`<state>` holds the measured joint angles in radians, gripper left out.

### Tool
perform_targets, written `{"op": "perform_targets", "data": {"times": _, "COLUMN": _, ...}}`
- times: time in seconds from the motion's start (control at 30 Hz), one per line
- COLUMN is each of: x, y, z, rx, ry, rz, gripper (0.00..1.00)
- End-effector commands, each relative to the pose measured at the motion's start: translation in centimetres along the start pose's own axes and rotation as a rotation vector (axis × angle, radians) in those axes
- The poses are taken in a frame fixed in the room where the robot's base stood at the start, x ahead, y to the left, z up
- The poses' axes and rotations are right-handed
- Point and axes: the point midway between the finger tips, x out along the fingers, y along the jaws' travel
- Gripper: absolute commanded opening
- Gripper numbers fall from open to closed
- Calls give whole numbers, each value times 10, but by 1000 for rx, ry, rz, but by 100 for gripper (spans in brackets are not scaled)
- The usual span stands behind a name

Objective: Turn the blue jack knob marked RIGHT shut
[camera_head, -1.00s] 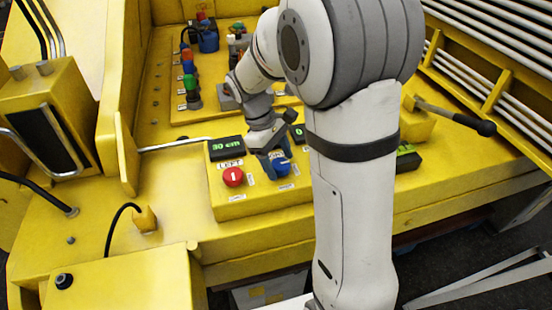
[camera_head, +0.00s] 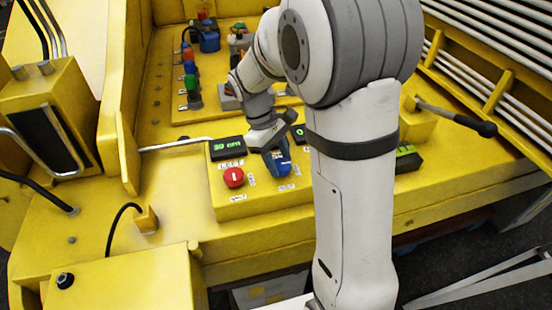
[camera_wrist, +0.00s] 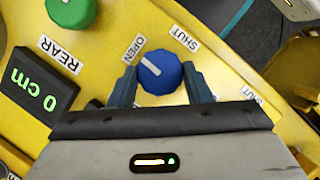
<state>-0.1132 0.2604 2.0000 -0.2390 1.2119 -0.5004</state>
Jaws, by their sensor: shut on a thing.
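The blue knob (camera_head: 284,170) sits on the yellow panel, right of a red knob. In the wrist view the blue knob (camera_wrist: 160,74) is between the two fingers of my gripper (camera_wrist: 162,84), which is shut on it. A white line on the knob's face points to the upper left, toward the OPEN label (camera_wrist: 132,49). A SHUT label (camera_wrist: 185,38) lies above and right of the knob. In the head view my gripper (camera_head: 278,160) reaches down onto the knob and partly hides it. No RIGHT label can be read.
The red knob (camera_head: 234,177) stands left of my gripper, below a LEFT label and a display (camera_head: 230,148) reading 30 cm. The wrist view shows a green knob (camera_wrist: 72,10), a REAR label (camera_wrist: 59,55) and a 0 cm display (camera_wrist: 40,88). A black-handled lever (camera_head: 455,117) is at right.

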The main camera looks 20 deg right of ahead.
Motion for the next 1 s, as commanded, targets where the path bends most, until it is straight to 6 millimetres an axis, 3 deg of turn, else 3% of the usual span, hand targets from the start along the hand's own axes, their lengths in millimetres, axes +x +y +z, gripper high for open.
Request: {"op": "perform_targets", "data": {"times": 1.0, "x": 4, "y": 4, "z": 5, "rx": 821, "ry": -14, "rz": -343, "gripper": 22}}
